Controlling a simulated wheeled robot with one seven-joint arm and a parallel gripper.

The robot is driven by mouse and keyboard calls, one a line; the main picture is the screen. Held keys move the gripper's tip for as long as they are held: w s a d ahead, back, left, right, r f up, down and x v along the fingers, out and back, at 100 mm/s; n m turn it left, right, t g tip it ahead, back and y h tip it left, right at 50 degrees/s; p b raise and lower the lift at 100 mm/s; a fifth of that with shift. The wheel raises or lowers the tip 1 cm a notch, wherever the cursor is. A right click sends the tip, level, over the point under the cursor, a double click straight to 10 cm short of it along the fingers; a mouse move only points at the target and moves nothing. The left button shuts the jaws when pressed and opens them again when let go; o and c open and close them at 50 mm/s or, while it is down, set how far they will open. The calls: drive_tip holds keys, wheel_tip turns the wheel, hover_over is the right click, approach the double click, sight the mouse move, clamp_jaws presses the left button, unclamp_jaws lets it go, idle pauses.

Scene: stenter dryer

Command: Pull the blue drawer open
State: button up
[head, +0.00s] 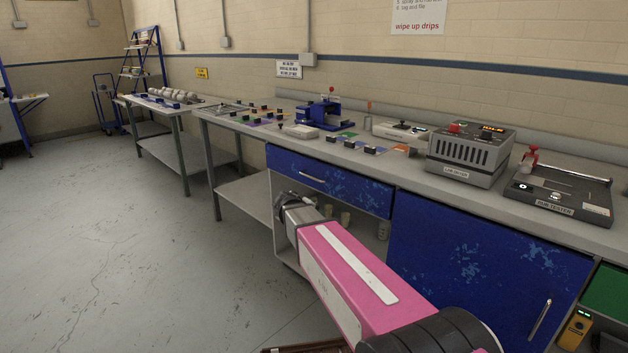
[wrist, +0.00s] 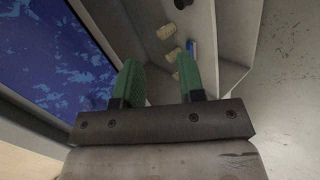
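The blue drawer (head: 345,188) sits under the worktop in the head view, its front flush and looking shut. Its paint is worn, and a silver bar handle (head: 312,177) is on its left part. My gripper (head: 281,199) is in front of the open shelf space just below the drawer, apart from the handle. In the wrist view my gripper (wrist: 161,84) has two green-padded fingers spread apart with nothing between them. A worn blue panel (wrist: 55,60), apparently the drawer front, lies to the left of the fingers. The handle does not show in the wrist view.
A blue cabinet door (head: 470,265) stands right of the open space, which holds small jars (wrist: 166,31). The worktop above carries a grey box device (head: 470,153) and a flat tester (head: 560,192). The floor (head: 130,240) at left is clear.

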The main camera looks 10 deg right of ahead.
sight(313, 178)
drive_tip(key=w+a+r+n+t+h, duration=0.1)
drive_tip(key=w+a+r+t+h, duration=0.15)
drive_tip(key=w+r, duration=0.3)
drive_tip(key=w+a+r+n+t+h, duration=0.1)
drive_tip(key=w+a+r+t, duration=0.1)
drive_tip(key=w+a+r, duration=0.3)
drive_tip(key=x, duration=0.7)
drive_tip(key=s+d+x, duration=0.1)
drive_tip(key=x, duration=0.2)
drive_tip(key=shift+w+d+r, duration=0.2)
drive_tip(key=shift+r, duration=0.15)
clamp_jaws()
